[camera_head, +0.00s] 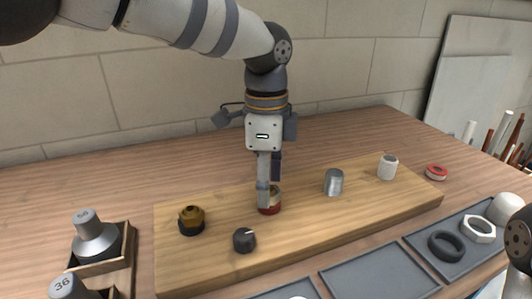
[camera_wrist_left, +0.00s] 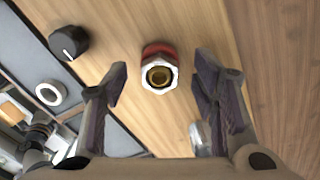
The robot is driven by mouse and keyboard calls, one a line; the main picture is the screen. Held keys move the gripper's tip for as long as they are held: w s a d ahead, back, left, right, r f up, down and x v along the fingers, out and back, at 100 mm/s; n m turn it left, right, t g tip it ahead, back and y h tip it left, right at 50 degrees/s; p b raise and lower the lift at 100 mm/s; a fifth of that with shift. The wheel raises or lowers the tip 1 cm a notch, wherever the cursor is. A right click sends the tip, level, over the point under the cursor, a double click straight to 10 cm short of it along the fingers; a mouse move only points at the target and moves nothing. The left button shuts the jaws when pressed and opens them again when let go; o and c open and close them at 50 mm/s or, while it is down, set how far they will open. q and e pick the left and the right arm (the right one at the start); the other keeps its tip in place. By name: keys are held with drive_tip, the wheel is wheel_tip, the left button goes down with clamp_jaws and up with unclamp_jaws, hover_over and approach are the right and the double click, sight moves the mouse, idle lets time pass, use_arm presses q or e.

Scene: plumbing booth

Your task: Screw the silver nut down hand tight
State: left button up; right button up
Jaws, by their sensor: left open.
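The silver nut (camera_wrist_left: 147,80) is a bright hexagonal ring around a brass-coloured bore, on a red-based fitting. In the head view the red-based fitting (camera_head: 270,209) stands on the wooden board, and my fingers hide much of it. My left gripper (camera_head: 270,186) points straight down over this fitting. In the left wrist view my left gripper (camera_wrist_left: 162,76) is open, with one finger on each side of the nut and a gap on both sides. My right gripper does not show.
The board (camera_head: 300,240) also carries a brass fitting (camera_head: 191,220), a black knob (camera_head: 244,240), a grey metal cylinder (camera_head: 334,182) and a white cylinder (camera_head: 388,167). A tray at right holds a white hex nut (camera_head: 478,229) and a black ring (camera_head: 446,246). Weights stand at left (camera_head: 95,236).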

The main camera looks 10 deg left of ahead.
use_arm(q)
drive_tip(key=shift+f, duration=0.5)
drive_tip(key=c, duration=1.3)
drive_tip(key=shift+o, duration=0.2)
drive_tip(key=m, duration=0.3)
drive_tip(key=shift+w+m, duration=0.1)
drive_tip(key=shift+m, duration=0.3)
drive_tip(key=m, duration=0.4)
drive_tip(key=shift+w+f, duration=0.1)
drive_tip(key=o, duration=2)
drive_tip(key=shift+o, duration=0.2)
